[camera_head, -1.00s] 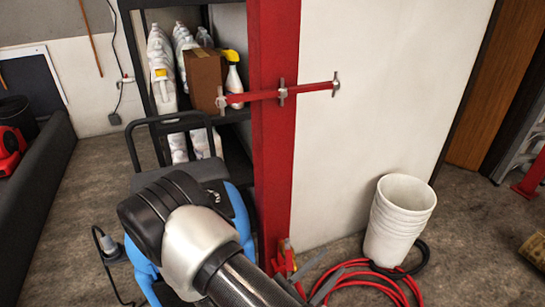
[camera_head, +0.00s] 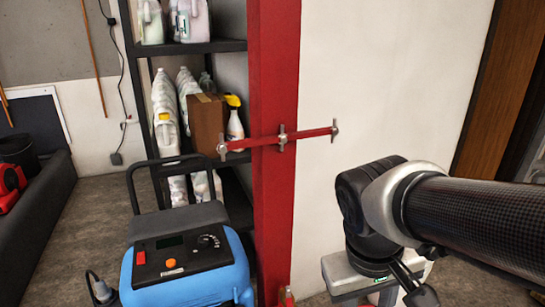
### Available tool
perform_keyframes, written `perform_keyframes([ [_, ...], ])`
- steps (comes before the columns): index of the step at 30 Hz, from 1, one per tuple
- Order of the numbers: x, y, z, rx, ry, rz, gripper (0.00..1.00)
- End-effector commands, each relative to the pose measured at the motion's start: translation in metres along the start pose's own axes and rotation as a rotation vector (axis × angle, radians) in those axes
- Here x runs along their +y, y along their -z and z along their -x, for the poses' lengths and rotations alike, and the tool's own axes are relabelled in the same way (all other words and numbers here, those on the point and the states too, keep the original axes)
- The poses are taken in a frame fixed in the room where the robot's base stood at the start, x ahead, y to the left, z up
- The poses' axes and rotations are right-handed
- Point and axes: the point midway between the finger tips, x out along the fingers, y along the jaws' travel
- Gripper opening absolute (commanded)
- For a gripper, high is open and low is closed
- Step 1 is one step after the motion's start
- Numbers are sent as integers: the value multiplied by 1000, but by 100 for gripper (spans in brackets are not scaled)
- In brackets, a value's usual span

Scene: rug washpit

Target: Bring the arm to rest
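My arm reaches in from the right edge as a dark, woven-looking tube with a silver collar. At its black joint it bends down to a grey housing with a small green light. This housing looks like the body of my gripper (camera_head: 385,284), low in the picture right of the red post. Its fingers cannot be made out, so I cannot tell whether it is open or shut. I see nothing held.
A red post (camera_head: 273,190) with a red crossbar handle stands mid-view. A blue machine (camera_head: 190,275) with a black handle is at lower left. A shelf (camera_head: 215,47) holds bottles, a brown box (camera_head: 207,122) and a spray bottle (camera_head: 235,124). A pale wall is behind my arm.

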Motion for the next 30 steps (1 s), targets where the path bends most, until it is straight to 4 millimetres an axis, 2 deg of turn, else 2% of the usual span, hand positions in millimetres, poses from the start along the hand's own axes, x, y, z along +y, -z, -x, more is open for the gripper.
perform_keyframes([
  [1,1,3,11,64,28,-40,36],
  [11,2,18,70,390,144,-195,36],
  [12,5,20,87,392,147,-195,36],
  [24,22,28,174,381,145,-189,36],
  [27,26,30,192,381,145,-189,36],
  [30,27,30,200,380,145,-189,36],
])
